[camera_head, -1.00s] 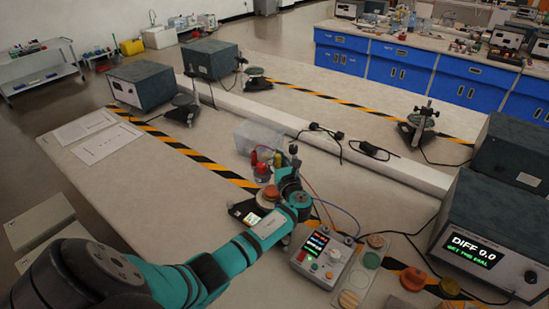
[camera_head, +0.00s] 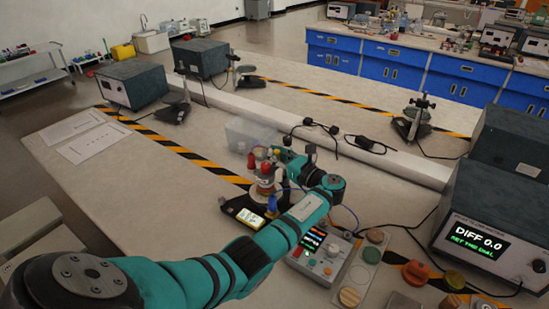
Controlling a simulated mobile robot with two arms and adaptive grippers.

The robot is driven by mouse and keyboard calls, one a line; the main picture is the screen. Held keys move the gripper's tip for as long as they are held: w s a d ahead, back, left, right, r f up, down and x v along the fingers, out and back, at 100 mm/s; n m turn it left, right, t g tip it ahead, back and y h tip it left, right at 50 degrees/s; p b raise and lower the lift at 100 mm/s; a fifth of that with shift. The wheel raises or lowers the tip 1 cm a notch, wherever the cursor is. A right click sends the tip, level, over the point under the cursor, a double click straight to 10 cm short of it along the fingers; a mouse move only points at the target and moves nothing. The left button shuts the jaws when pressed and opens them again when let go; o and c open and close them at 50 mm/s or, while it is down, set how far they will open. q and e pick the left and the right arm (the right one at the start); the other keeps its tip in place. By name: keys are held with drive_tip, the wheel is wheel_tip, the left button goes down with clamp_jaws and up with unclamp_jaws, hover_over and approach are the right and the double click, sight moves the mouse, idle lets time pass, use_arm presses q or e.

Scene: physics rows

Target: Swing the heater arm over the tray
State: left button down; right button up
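The near station has a black base (camera_head: 233,207) with a small lit display (camera_head: 250,218), an orange-brown round part, and red and yellow tops (camera_head: 265,168) above it. A dark post (camera_head: 310,152) stands behind my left wrist; I cannot tell whether it belongs to the heater arm. My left gripper (camera_head: 275,162) is at the station, beside the red and yellow tops. Its fingers are small and partly hidden, so neither opening nor contact is clear. A pale tray-like plate (camera_head: 358,275) with round discs lies to the right. My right gripper is not in view.
A control box (camera_head: 320,255) with a screen and knobs sits right of my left forearm. A clear box (camera_head: 245,133) is behind the station. Cables cross nearby; the left tabletop is mostly clear.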

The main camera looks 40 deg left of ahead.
use_arm(q)
drive_tip(key=shift+s+d+f+n+g+b, duration=0.1)
drive_tip(key=shift+d+f+n+g+b, duration=0.2)
drive_tip(key=shift+g, duration=0.4)
drive_tip(key=shift+f, duration=0.1)
drive_tip(key=c, duration=1.8)
unclamp_jaws()
drive_tip(key=shift+d, duration=0.1)
drive_tip(key=o, duration=0.3)
drive_tip(key=shift+d+r, duration=0.3)
drive_tip(key=shift+a, duration=0.15)
drive_tip(key=s+d, duration=0.1)
drive_tip(key=d, duration=1.1)
drive_tip(key=shift+s+r, duration=0.1)
